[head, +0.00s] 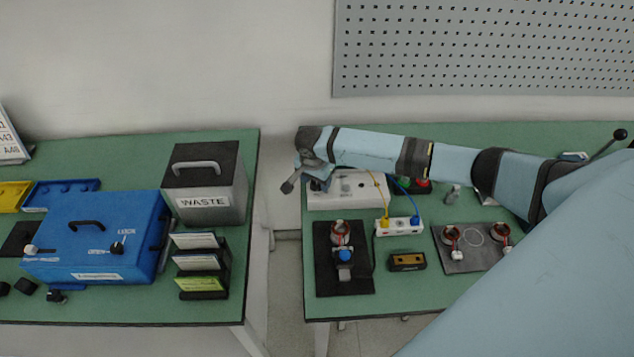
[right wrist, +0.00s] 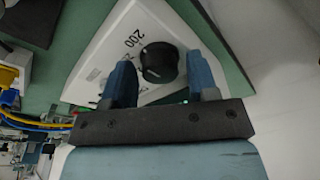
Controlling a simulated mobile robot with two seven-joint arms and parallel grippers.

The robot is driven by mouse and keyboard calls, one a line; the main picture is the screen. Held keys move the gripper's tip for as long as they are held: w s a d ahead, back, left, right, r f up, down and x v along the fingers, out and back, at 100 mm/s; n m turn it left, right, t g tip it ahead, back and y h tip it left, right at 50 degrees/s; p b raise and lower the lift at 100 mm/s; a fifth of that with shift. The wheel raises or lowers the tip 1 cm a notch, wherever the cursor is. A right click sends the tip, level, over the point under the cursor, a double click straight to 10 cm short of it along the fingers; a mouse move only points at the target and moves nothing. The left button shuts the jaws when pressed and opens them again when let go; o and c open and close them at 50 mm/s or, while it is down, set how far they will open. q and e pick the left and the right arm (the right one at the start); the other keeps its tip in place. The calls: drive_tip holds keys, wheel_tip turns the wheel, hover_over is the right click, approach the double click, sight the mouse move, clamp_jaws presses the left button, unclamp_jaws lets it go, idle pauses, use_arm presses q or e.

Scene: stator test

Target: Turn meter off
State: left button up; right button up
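The meter (head: 352,191) is a white box at the back left of the right-hand table, partly hidden under my right arm in the head view. The right wrist view shows its white face (right wrist: 108,52) with a black round knob (right wrist: 158,62) and printed numbers, among them 200. My right gripper (head: 304,176) is at the meter's left end. In the right wrist view its two blue fingers (right wrist: 160,72) are apart, one on each side of the knob. A gap shows between the fingers and the knob, and I cannot tell any contact. My left gripper is out of view.
A white terminal box (head: 399,227) with yellow and blue leads stands in front of the meter. A black mat (head: 326,276) with a coil part lies nearer the front. The left table holds a blue box (head: 90,250) and a WASTE bin (head: 208,203). A gap separates the tables.

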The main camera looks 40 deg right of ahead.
drive_tip(key=c, duration=0.5)
drive_tip(key=shift+r+n+p, duration=0.15)
drive_tip(key=shift+n+p, duration=0.3)
drive_tip(key=shift+n, duration=0.05)
drive_tip(key=n+p, duration=0.1)
drive_tip(key=n, duration=0.1)
drive_tip(key=n+p, duration=0.1)
drive_tip(key=n, duration=0.2)
drive_tip(key=shift+n+t+y+p, duration=0.3)
drive_tip(key=shift+t+p, duration=0.1)
drive_tip(key=n+p, duration=0.1)
drive_tip(key=n, duration=0.3)
drive_tip(key=shift+y, duration=0.3)
drive_tip(key=shift+n+y, duration=0.3)
drive_tip(key=shift+n, duration=1.3)
drive_tip(key=o, duration=0.7)
drive_tip(key=shift+a, duration=0.1)
